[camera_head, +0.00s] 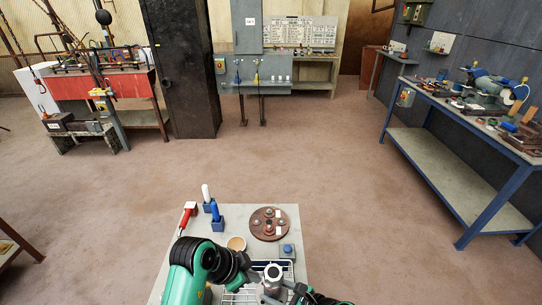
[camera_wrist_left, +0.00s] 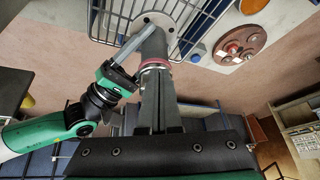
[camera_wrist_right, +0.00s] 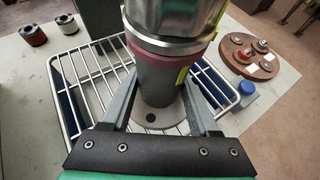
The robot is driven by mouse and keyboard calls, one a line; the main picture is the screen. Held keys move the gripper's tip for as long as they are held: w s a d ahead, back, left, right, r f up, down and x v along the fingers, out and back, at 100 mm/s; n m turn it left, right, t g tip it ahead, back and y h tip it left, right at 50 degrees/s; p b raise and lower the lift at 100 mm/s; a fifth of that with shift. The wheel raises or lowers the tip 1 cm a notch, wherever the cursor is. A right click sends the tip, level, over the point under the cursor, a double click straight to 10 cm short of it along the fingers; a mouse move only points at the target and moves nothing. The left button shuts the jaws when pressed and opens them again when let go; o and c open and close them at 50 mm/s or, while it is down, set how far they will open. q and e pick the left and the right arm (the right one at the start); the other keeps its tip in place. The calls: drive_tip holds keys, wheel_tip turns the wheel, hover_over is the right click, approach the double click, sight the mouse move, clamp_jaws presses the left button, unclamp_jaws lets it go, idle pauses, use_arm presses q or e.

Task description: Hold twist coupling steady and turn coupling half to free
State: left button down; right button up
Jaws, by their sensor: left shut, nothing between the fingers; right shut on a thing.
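The twist coupling (camera_head: 273,273) stands upright on a wire rack (camera_head: 240,296). The right wrist view shows its silver upper half (camera_wrist_right: 172,18), a dark red ring (camera_wrist_right: 172,50) and a grey lower half (camera_wrist_right: 157,82) on a round flange. My right gripper (camera_wrist_right: 160,100) is shut on the grey lower half, one finger on each side. In the left wrist view it comes in from the left (camera_wrist_left: 128,55). My left gripper (camera_wrist_left: 157,80) is shut and empty, its fingertips by the coupling near the red ring. Whether they touch it is unclear, and they hide part of the silver half.
A round brown board (camera_head: 268,224) with small fittings lies behind the coupling.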

use_arm(q)
drive_tip(key=shift+w+d, duration=0.1)
drive_tip(key=shift+d, duration=0.3)
idle(0.7)
drive_tip(key=shift+s+d, duration=0.15)
drive_tip(key=shift+s, duration=0.05)
drive_tip(key=shift+s+d, duration=0.25)
drive_tip(key=shift+s, duration=0.15)
drive_tip(key=shift+s+d, duration=0.1)
idle(0.5)
drive_tip(key=shift+s+a, duration=0.25)
drive_tip(key=shift+a, duration=0.1)
wheel_tip(320, 180, up, 6)
idle(0.3)
